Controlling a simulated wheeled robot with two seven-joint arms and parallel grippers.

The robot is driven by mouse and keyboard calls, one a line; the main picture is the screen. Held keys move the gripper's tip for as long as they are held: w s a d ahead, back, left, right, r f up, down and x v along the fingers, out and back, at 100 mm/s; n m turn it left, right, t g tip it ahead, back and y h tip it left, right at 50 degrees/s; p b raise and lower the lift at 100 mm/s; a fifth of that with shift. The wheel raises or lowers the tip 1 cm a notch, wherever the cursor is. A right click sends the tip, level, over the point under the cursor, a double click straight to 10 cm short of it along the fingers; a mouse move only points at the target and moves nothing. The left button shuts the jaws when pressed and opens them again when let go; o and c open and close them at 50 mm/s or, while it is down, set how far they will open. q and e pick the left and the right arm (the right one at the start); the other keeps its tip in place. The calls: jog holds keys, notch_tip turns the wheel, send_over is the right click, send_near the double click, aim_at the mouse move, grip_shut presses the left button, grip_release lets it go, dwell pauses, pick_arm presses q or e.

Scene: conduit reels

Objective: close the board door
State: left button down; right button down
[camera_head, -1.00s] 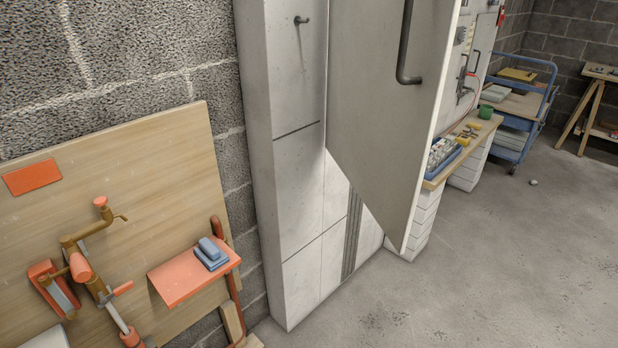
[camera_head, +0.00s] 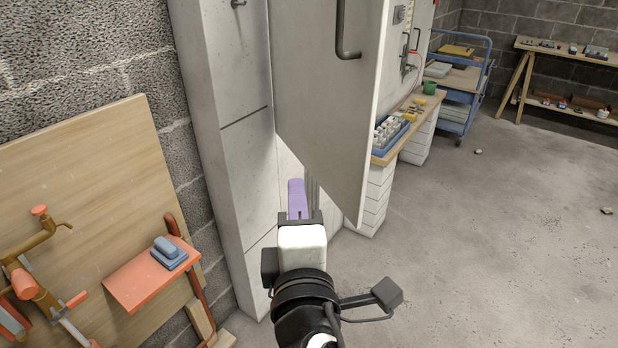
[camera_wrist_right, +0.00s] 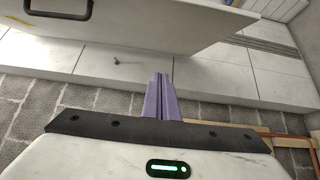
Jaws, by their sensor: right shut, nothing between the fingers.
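The board door (camera_head: 325,95) is a large pale grey panel, swung open from the white cabinet (camera_head: 232,150), with a dark bar handle (camera_head: 342,30) near its top. In the right wrist view the door (camera_wrist_right: 150,30) fills the upper left, with its handle (camera_wrist_right: 58,8). My right gripper (camera_head: 297,185) is shut and empty, its purple fingers below the door's lower edge, in front of the cabinet's lower panels. In the right wrist view its fingers (camera_wrist_right: 159,85) point toward the cabinet. I see no contact with the door. My left gripper is not in view.
A wooden board with pipes and a red shelf (camera_head: 150,270) stands at the left. A workbench (camera_head: 410,135) with a blue tray (camera_head: 392,132) is behind the door. A blue trolley (camera_head: 460,100) stands farther back. The floor (camera_head: 480,240) at the right is mostly clear.

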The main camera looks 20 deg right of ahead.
jog(key=w+d+p, duration=0.2)
jog(key=w+d, duration=0.4)
jog(key=w, duration=0.3)
jog(key=shift+w+d+f, duration=0.1)
